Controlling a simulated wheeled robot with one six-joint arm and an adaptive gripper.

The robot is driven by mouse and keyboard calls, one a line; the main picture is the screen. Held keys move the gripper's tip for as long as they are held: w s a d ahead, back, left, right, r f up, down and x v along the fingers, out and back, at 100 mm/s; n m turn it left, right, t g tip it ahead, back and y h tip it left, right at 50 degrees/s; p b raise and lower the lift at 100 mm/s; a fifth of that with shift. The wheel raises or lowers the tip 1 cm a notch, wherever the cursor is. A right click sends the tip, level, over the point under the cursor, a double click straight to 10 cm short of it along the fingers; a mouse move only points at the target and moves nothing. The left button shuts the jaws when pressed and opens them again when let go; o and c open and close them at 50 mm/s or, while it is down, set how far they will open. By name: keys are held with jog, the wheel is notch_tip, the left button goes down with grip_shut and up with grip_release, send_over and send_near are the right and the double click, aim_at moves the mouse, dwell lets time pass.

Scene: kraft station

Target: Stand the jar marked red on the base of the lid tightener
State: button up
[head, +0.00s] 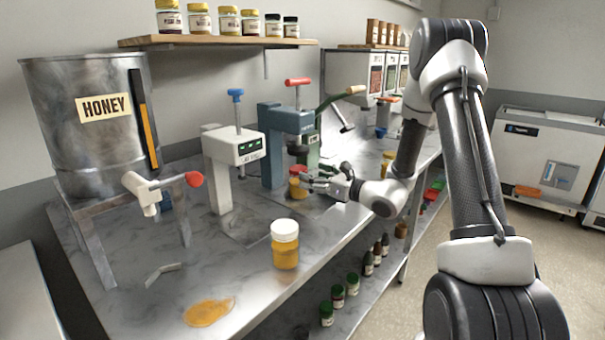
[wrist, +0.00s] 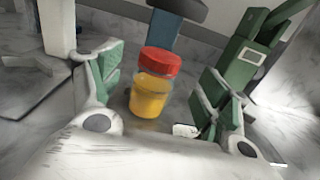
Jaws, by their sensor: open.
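A jar with a red lid and yellow contents (head: 297,187) stands upright on the counter side of a blue-grey press (head: 271,150). The press has a red T-handle and a dark round pad (head: 297,149); it looks like the lid tightener. In the wrist view the same jar (wrist: 150,95) stands in front of the blue column (wrist: 163,38), with the dark pad above and behind its lid. I cannot tell whether a base lies under the jar. My gripper (head: 311,180) is open, its fingers on either side of the jar (wrist: 163,95), with gaps visible.
A white press with blue handle (head: 232,150) stands left, a green lever machine (head: 312,145) right, close to my finger. The honey tank (head: 85,150) is far left.

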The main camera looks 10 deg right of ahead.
jog(key=v, duration=0.5)
jog(key=shift+s+d, duration=0.15)
jog(key=shift+s, duration=0.1)
jog(key=s+a+r+n+g+y, duration=0.1)
jog(key=s+a+r+n+g, duration=0.15)
jog(key=s+n+g, duration=0.35)
jog(key=s+a+r+n+g, duration=0.2)
jog(key=s+a+n, duration=0.2)
jog(key=s, duration=0.4)
jog(key=s+a+r+n+g+y, duration=0.1)
jog(key=s+a+r+n+g, duration=0.15)
jog(key=s+n+g, duration=0.35)
jog(key=s+d+n+h, duration=0.6)
jog(key=s+n, duration=0.1)
jog(key=s, duration=0.5)
jog(key=s+d+r+n+t+h, duration=0.2)
jog(key=d+r+n+h, duration=0.3)
jog(key=d, duration=0.6)
jog(key=shift+r+n+t+h, duration=0.15)
jog(key=shift+n+t+h, duration=0.25)
jog(key=shift+t+h, duration=0.45)
jog(key=shift+s, duration=0.15)
